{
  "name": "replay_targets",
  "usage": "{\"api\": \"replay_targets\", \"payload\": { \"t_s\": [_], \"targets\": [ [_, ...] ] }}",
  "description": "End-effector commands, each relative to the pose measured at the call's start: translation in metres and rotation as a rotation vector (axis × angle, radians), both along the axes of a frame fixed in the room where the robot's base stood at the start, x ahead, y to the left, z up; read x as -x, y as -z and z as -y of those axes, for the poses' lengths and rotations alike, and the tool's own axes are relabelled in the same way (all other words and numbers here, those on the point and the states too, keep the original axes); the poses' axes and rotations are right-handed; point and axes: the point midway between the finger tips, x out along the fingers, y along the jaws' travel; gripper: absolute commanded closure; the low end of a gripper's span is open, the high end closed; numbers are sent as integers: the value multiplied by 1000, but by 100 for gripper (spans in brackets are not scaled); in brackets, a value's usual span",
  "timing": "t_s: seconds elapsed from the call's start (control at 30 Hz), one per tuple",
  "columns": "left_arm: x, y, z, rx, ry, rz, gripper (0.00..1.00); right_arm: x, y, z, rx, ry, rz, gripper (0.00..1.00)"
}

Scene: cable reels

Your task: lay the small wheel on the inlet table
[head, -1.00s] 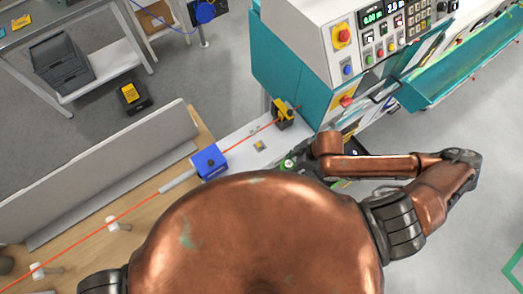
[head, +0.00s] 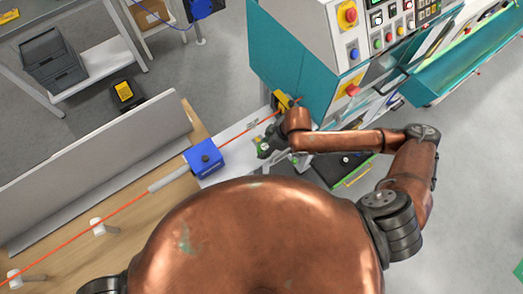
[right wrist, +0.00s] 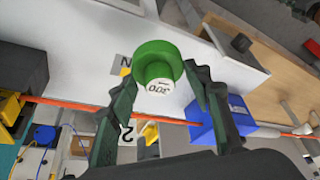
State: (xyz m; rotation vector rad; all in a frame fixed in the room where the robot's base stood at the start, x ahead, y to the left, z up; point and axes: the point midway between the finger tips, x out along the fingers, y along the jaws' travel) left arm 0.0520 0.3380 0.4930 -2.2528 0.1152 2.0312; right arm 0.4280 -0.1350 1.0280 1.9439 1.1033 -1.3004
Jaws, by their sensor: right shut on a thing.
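The small wheel (right wrist: 152,52) is green with a white face marked 300. It sits between the two fingers of my right gripper (right wrist: 160,85), which is shut on it. In the head view my right gripper (head: 266,148) is over the near side of the white inlet table (head: 228,136), and only a bit of green shows there. In the right wrist view the inlet table (right wrist: 70,65) lies behind the wheel; I cannot tell how large the gap is. My left gripper is not in view.
An orange cable (head: 128,206) runs along the table through a blue block (head: 204,158) to a yellow guide (head: 283,101) at the teal machine (head: 290,60). White pegs (head: 98,226) stand on the wooden bench. A long grey panel (head: 90,165) stands behind the cable.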

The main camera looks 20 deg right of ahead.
Motion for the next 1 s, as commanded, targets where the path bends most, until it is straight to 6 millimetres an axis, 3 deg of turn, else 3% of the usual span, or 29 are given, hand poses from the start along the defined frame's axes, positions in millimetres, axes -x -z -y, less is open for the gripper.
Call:
{"api": "replay_targets", "payload": {
  "t_s": [0.3, 0.5, 0.87, 0.9, 1.0],
  "targets": [
    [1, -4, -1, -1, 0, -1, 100, -15, 26, -11, 0, 0, -2, 80],
    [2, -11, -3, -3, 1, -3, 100, -14, 49, -10, 1, -1, -1, 80],
    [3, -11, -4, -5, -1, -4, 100, -14, 54, -10, -1, -2, -1, 80],
    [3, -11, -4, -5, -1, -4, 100, -14, 55, -10, -1, -2, -1, 54],
    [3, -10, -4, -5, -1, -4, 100, -13, 55, -10, 0, -3, -1, 47]
  ]
}}
